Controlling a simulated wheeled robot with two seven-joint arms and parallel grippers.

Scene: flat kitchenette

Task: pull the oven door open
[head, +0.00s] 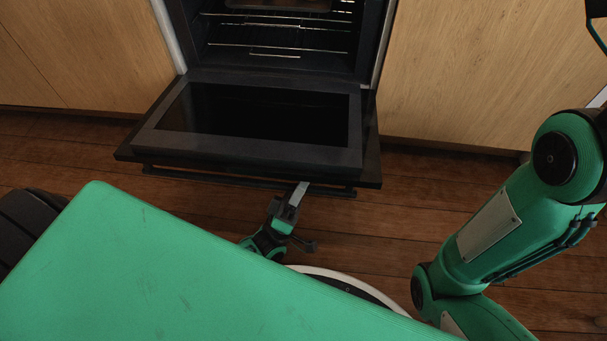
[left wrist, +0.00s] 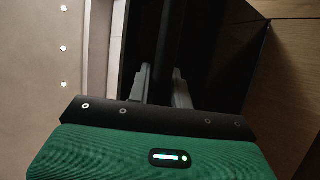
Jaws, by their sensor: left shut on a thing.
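The oven door (head: 255,118) is swung down and lies about flat in front of the oven (head: 280,40), whose inside shows. Its dark bar handle (head: 220,178) runs along the door's near edge. My left gripper (head: 299,190) is shut on the handle, right of its middle. In the left wrist view, the fingers of my left gripper (left wrist: 160,85) stand on either side of the dark handle bar (left wrist: 163,45). The fingertips' contact is hard to see in the dark. My right arm shows at the right, but its gripper is not clearly visible.
Inside the oven are wire racks (head: 275,48) and a tray (head: 280,4) near the top. Wooden cabinet fronts (head: 460,70) flank the oven. The wooden floor (head: 400,200) is clear around the door.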

